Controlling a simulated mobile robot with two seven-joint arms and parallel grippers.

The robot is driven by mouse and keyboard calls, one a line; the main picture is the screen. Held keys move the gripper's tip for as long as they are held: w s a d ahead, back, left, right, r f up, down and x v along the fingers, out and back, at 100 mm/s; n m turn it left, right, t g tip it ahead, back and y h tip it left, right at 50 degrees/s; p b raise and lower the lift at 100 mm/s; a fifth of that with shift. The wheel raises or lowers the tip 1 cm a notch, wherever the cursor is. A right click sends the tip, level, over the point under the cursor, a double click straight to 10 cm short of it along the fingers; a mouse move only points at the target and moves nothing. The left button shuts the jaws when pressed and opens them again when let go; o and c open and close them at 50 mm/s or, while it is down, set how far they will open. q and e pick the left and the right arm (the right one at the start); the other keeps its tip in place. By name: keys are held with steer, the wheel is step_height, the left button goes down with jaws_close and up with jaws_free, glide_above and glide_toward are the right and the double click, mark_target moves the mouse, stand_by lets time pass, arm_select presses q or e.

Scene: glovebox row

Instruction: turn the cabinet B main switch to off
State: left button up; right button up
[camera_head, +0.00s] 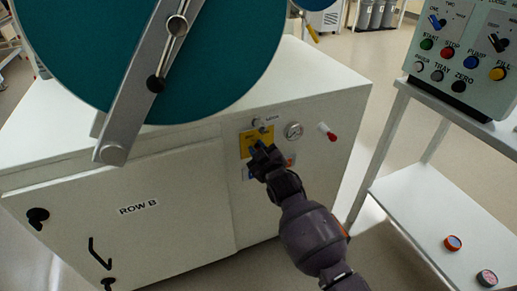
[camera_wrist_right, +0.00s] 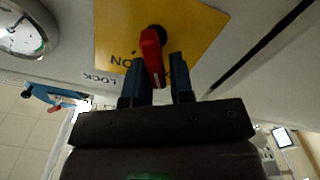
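The white cabinet (camera_head: 200,200) marked ROW B carries a yellow switch plate (camera_head: 246,146) near its top right. My right gripper (camera_head: 258,150) is in front of this plate and hides most of the switch in the head view. In the right wrist view, the red switch handle (camera_wrist_right: 152,52) stands out from the yellow plate (camera_wrist_right: 190,25), with an upside-down ON marking beside it. My right gripper's fingertips (camera_wrist_right: 160,78) are spread on either side of the handle. The left finger looks close to it, and a gap shows on the right. My left gripper is not in view.
A gauge (camera_head: 294,131) and a red-tipped knob (camera_head: 327,131) sit right of the plate. A large teal disc (camera_head: 220,50) with a grey bar covers the cabinet's upper left. A control box (camera_head: 465,60) stands on a white cart (camera_head: 410,200) at right, with floor between.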

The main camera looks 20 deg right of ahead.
steer(key=shift+o, duration=1.1)
arm_select(q)
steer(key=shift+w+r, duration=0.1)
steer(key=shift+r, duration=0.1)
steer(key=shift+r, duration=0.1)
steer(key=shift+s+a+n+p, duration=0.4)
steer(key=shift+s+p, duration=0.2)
steer(key=shift+p, duration=0.75)
arm_select(e)
steer(key=shift+s+d, duration=0.2)
steer(key=shift+s, duration=5.2)
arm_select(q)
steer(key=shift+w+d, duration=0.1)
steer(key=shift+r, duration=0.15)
